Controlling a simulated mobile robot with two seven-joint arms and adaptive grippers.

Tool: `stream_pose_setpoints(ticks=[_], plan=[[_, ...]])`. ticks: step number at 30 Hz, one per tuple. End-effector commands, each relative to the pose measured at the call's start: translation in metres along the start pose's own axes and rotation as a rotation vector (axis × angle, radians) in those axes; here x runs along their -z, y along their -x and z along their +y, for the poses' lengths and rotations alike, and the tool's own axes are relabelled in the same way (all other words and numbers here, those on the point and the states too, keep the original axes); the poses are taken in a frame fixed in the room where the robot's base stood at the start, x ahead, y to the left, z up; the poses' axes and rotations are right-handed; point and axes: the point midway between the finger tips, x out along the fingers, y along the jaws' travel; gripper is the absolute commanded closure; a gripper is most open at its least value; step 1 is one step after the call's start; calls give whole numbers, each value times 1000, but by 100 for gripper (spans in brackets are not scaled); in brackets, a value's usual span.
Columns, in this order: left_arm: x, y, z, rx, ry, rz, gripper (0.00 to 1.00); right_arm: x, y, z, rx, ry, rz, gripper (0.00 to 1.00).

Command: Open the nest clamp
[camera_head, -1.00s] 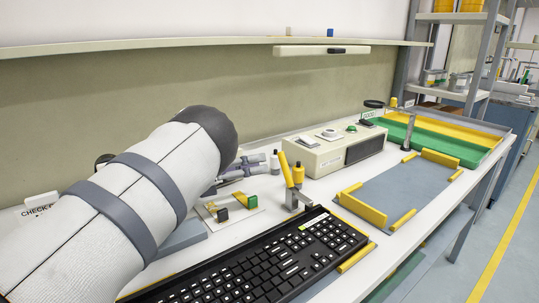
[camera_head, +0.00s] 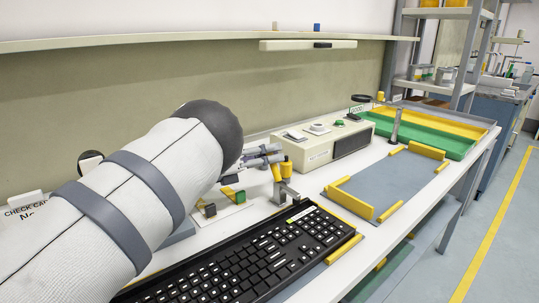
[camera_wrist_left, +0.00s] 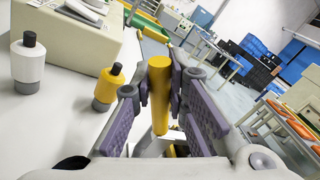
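The nest clamp's yellow handle (camera_head: 277,173) stands tilted on a grey metal bracket (camera_head: 287,192) at the keyboard's far edge. In the left wrist view the handle (camera_wrist_left: 160,92) is a yellow cylinder between the finger pads. My left gripper (camera_head: 267,156) has come in from the left at the handle's upper part. Its purple-padded fingers (camera_wrist_left: 163,105) look spread, one on each side of the handle; I cannot tell whether they touch it. The black keyboard (camera_head: 255,262) lies at the front beside the clamp. My left arm hides part of the bench. My right gripper is not in view.
A yellow bottle (camera_wrist_left: 108,86) and a white bottle (camera_wrist_left: 28,62), both black-capped, stand close by the left gripper. A beige box with knobs (camera_head: 325,143) is behind. A grey mat with yellow stops (camera_head: 375,185) and a green and yellow tray (camera_head: 430,130) lie to the right.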

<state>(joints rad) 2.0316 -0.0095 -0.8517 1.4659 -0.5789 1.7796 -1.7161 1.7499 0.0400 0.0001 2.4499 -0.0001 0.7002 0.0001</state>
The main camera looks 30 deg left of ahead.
Motion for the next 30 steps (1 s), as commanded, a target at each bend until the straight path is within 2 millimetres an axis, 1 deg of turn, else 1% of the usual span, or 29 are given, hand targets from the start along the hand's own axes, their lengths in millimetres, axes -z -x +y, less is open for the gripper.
stream_pose_setpoints(ticks=[3,5,9,13,16,23,24,26,30], plan=[[0,0,0,1,5,-1,100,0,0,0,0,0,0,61],[1,1,5,5,48,-10,100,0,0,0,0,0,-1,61],[6,4,24,31,279,-56,100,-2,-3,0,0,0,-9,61],[11,6,36,49,445,-87,100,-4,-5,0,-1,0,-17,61],[11,6,37,55,487,-96,100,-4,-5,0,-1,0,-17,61],[11,6,37,55,486,-95,100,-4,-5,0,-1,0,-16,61],[11,6,37,55,486,-95,77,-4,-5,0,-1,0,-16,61],[11,6,37,55,485,-95,65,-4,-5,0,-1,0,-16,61],[11,6,37,55,484,-95,65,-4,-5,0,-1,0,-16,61]])
